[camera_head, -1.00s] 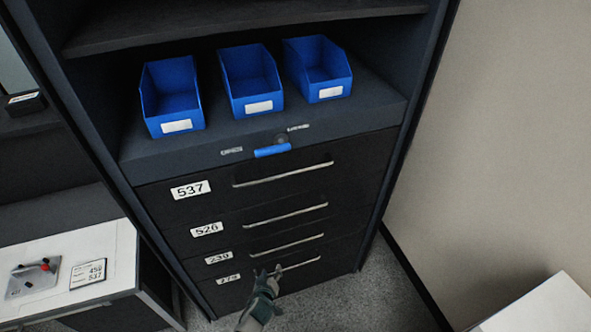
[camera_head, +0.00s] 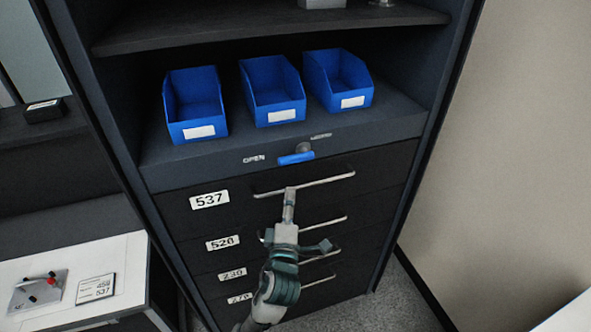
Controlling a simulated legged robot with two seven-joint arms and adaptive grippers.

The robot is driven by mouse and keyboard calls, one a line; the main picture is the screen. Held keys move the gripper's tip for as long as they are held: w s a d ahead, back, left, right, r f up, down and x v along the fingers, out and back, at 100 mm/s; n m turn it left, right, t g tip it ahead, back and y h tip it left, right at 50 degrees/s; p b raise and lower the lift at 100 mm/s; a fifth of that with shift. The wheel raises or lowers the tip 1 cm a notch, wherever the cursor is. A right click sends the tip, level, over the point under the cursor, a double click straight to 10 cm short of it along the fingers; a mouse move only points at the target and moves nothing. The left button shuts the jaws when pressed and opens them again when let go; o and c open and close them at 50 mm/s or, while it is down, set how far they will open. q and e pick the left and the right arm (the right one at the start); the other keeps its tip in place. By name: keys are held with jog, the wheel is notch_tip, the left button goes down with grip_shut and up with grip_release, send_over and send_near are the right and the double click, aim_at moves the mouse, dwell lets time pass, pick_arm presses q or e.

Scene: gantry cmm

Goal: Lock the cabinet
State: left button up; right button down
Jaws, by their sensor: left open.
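The dark cabinet (camera_head: 270,182) stands ahead with a column of drawers, each with a metal bar handle. The drawers look closed. A blue lock handle (camera_head: 296,158) sits on the strip above the top drawer (camera_head: 380,170), lying nearly level between an "OPEN" label (camera_head: 253,159) on its left and a second label (camera_head: 321,136), too blurred to read, at its upper right. My left gripper (camera_head: 290,192) is open and empty, in front of the top drawer's handle (camera_head: 325,181), below the blue handle and apart from it. My right gripper is out of view.
Three blue bins (camera_head: 276,92) stand on the shelf above the lock. A white-topped desk (camera_head: 30,270) with a small board (camera_head: 38,292) and a number card (camera_head: 95,288) is at lower left. A beige wall (camera_head: 510,150) is at right.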

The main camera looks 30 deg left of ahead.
aim_at(294, 160)
pick_arm(q)
jog(key=p+x, duration=0.2)
jog(key=x, duration=1.1)
jog(key=shift+w+a+r, duration=0.1)
jog(key=shift+w+a, duration=0.05)
jog(key=shift+w, duration=0.15)
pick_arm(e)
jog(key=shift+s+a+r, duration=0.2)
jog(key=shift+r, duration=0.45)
pick_arm(q)
jog(key=shift+a, duration=0.1)
jog(key=shift+c, duration=0.7)
jog(key=c, duration=0.8)
grip_shut()
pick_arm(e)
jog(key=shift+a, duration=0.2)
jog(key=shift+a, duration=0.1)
